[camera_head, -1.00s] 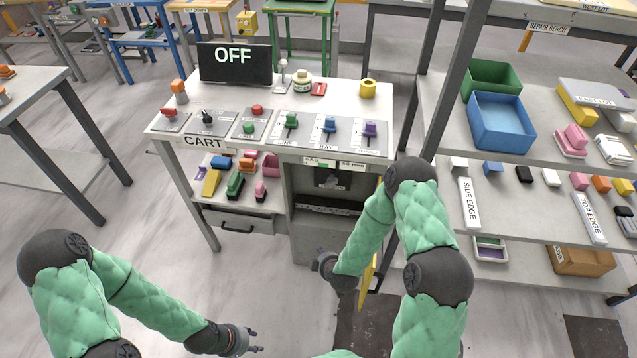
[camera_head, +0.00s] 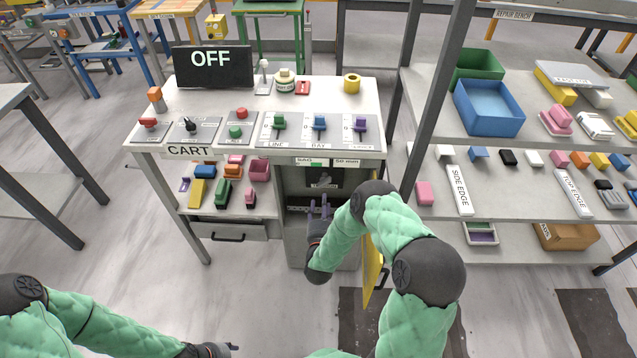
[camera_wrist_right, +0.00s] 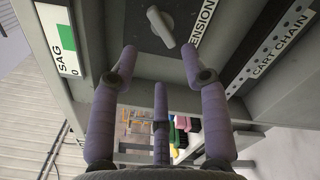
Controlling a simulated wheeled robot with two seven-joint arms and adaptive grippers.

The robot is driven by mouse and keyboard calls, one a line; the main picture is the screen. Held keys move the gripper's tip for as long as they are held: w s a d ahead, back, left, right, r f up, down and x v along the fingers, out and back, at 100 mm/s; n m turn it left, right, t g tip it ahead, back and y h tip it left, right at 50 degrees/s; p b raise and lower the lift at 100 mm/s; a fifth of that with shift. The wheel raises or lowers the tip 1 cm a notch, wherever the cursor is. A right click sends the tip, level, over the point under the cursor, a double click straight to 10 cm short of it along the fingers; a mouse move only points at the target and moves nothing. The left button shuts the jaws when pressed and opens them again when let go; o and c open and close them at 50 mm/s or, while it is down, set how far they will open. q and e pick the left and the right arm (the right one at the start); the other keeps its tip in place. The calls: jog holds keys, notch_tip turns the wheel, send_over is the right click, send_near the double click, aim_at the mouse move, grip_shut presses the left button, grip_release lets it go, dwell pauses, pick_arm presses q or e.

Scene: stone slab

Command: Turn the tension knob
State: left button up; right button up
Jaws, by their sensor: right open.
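The tension knob (camera_wrist_right: 160,26) is a light grey bar-shaped handle on a dark plate, beside a label reading TENSION in the right wrist view. It sits slanted. In the head view its dark panel (camera_head: 322,178) is inside the upper part of the open cart cabinet, and the knob is too small to make out. My right gripper (camera_wrist_right: 158,62) is open and empty, its purple fingers pointing toward the knob, apart from it. In the head view the right gripper (camera_head: 320,207) is at the cabinet opening, below the panel. My left gripper (camera_head: 218,350) is low at the bottom edge, partly cut off.
A yellow cabinet door (camera_head: 373,268) stands open beside my right forearm. A SAG gauge (camera_wrist_right: 62,45) and a CART CHAIN strip (camera_wrist_right: 283,42) flank the knob plate. The display (camera_head: 212,65) reads OFF. A shelf unit (camera_head: 440,185) stands at right.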

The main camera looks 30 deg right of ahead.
aim_at(323, 185)
jog(key=b+x, duration=0.3)
jog(key=x, duration=0.6)
jog(key=shift+f, duration=0.1)
jog(key=shift+w+d+b, duration=0.3)
jog(key=shift+w+d, duration=0.05)
jog(key=shift+w, duration=0.3)
jog(key=c, duration=0.9)
